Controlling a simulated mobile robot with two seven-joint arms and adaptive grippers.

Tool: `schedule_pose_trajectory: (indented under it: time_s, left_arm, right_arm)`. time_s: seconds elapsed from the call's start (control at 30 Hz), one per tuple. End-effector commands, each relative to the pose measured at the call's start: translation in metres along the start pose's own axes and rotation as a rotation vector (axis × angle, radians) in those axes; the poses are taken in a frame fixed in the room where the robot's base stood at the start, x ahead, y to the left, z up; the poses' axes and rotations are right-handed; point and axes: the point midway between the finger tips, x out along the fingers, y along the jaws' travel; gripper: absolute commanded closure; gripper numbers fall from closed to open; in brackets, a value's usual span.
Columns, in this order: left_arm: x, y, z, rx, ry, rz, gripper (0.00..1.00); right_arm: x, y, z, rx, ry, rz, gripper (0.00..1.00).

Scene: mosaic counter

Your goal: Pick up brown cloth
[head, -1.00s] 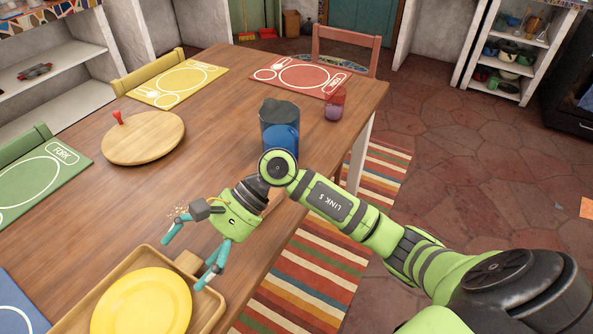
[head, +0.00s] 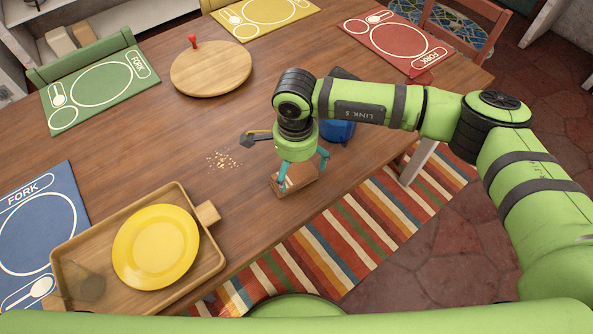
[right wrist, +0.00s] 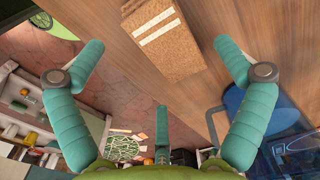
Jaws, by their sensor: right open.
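The brown cloth (head: 299,181) lies folded on the wooden table near its front edge, with pale stripes on top. In the right wrist view it is a tan block-like shape (right wrist: 172,50) with two white stripes. My right gripper (head: 303,168) points down at the cloth, with its teal fingers spread and part of the cloth hidden behind them. In the right wrist view the open fingers (right wrist: 157,50) show on either side of the cloth, with nothing held. I cannot tell whether they touch it. My left gripper is not in view.
A blue container (head: 338,131) stands close behind my right gripper, partly hidden by my arm. Crumbs (head: 222,160) lie left of the cloth. A wooden tray (head: 210,262) with a yellow plate (head: 156,247) and a glass (head: 80,281) is at the front left. A round board (head: 211,70) lies further back.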

Motion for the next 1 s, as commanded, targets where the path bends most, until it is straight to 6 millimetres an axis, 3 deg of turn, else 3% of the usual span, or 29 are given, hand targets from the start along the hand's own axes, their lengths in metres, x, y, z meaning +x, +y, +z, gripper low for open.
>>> schedule_pose_trajectory:
  time_s: [0.1,0.23,0.53,0.57,0.67,0.7,1.0]
  left_arm:
    - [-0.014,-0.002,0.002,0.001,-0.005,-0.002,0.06]
    - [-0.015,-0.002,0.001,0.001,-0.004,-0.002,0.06]
    - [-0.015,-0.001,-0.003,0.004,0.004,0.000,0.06]
    - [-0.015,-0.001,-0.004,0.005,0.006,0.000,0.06]
    - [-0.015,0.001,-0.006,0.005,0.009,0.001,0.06]
    - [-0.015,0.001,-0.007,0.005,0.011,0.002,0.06]
    - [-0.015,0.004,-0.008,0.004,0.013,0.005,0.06]
  right_arm:
    - [0.016,0.003,0.003,0.001,-0.002,0.006,0.00]
    - [0.034,0.002,0.002,0.002,-0.002,0.003,0.00]
    - [0.041,0.001,0.002,-0.001,-0.001,0.000,0.00]
    - [0.041,0.001,0.002,-0.001,-0.001,0.000,0.08]
    - [0.041,0.002,0.002,-0.001,-0.002,0.000,0.48]
    - [0.041,0.002,0.002,0.000,-0.002,0.000,0.55]
    - [0.041,0.002,0.002,0.000,-0.002,0.002,0.56]
